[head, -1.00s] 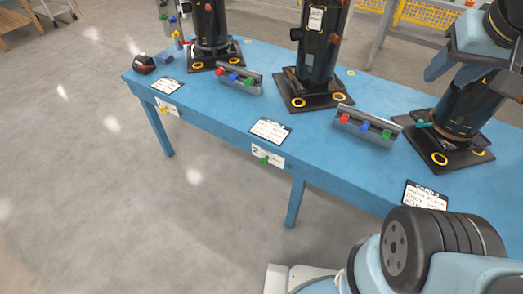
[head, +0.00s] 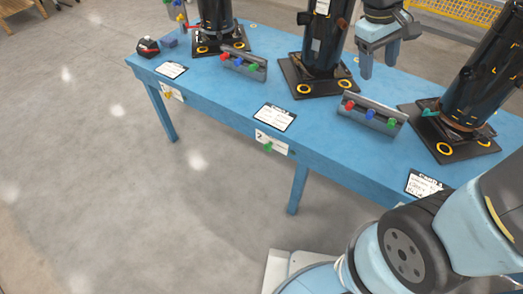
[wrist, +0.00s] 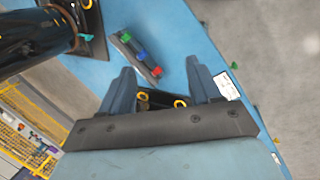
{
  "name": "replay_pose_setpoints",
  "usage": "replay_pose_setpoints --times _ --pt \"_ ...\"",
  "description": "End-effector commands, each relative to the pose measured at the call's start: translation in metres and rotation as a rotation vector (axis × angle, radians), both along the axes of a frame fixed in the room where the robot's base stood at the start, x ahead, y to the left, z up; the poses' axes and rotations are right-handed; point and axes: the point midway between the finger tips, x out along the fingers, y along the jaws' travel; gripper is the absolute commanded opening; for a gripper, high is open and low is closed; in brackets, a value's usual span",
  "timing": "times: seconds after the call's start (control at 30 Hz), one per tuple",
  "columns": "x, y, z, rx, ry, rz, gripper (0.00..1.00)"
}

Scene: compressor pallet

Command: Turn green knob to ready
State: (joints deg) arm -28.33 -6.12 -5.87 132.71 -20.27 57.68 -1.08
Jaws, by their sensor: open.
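A small green knob (head: 268,147) sits on a white label marked 2 on the table's front edge. Other green knobs sit on the grey blocks on top: one at the right end of the right block (head: 393,122), one on the left block (head: 249,65). I cannot tell which green knob is meant, nor read any ready mark. My gripper (head: 379,66) is open and empty, fingers pointing down, above the table's back part, behind the right block. In the wrist view, its fingers (wrist: 160,66) are apart, with red, blue and green knobs (wrist: 141,56) beyond them.
Black cylinders on black bases with yellow rings stand along the blue table (head: 215,98), one (head: 322,45) just left of my gripper and another (head: 468,95) to its right. White cards (head: 275,117) lie near the front edge. The floor in front is clear.

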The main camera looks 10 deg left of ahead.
Motion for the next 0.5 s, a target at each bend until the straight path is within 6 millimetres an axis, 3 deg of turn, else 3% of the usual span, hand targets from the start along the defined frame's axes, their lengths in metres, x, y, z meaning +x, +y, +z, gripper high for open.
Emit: replay_pose_setpoints --times 0.2,0.5 --pt "0.021 0.043 -0.043 -0.153 0.094 0.165 0.62" --pt "0.036 0.103 -0.107 -0.38 0.184 0.393 0.62"
